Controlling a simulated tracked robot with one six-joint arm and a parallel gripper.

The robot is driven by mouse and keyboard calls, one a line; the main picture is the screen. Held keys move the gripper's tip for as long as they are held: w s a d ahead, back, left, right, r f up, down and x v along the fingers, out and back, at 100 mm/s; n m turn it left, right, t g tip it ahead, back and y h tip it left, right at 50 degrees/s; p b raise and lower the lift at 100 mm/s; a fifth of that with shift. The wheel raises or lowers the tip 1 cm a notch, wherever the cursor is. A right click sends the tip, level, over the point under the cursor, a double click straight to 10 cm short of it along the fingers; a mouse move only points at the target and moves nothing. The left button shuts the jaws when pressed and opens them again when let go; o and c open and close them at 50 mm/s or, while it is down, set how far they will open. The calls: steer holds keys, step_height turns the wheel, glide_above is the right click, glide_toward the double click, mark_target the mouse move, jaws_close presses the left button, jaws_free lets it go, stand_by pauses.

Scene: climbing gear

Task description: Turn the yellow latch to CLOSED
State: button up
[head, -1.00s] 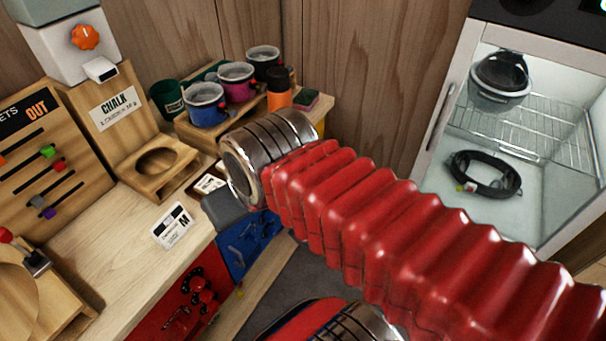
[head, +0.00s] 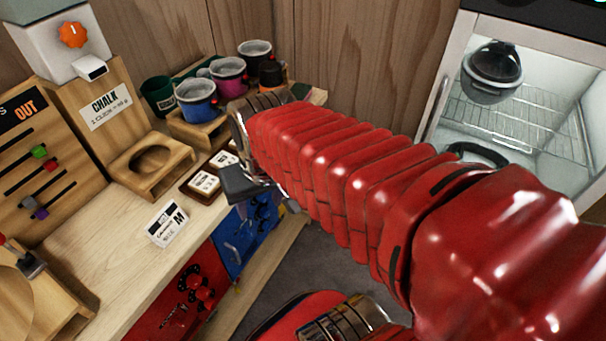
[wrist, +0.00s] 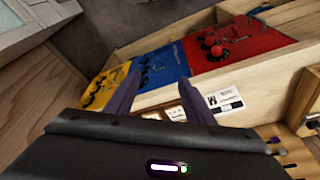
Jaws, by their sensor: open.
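I cannot make out the yellow latch for certain in either view. In the head view my red arm hides the yellow panel.
The wooden bench (head: 100,240) runs above the panels, with cards and a chalk stand (head: 150,165) on it. Several mugs (head: 197,100) stand at the back. A white cabinet (head: 450,85) is at the right. The dark floor (head: 290,260) before the panels is clear.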

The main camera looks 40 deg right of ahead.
steer(key=w+d+f+m+t+y, duration=0.15)
steer(key=d+f+m+y, duration=0.25)
steer(key=d+f+m, duration=0.5)
steer(key=w+d+f+m+t+y, duration=0.1)
steer(key=w+d+f+m+y, duration=0.3)
steer(key=f, duration=0.9)
steer(key=d+f+m+t+y, duration=0.2)
steer(key=d+f+m+y, duration=0.1)
steer(key=d+f+m, duration=0.7)
steer(key=w+d+f+m+t+h, duration=0.2)
steer(key=d+f+m+t, duration=0.1)
steer(key=d+f+t, duration=0.35)
steer(key=w+d+r+m+t+h, duration=0.2)
steer(key=w+d+r+m, duration=0.1)
steer(key=d, duration=0.3)
steer(key=shift+d+r+t+h, duration=0.25)
steer(key=shift+t+h, duration=0.15)
steer(key=x, duration=1.3)
steer(key=shift+w+a, duration=0.25)
steer(key=shift+w, duration=0.05)
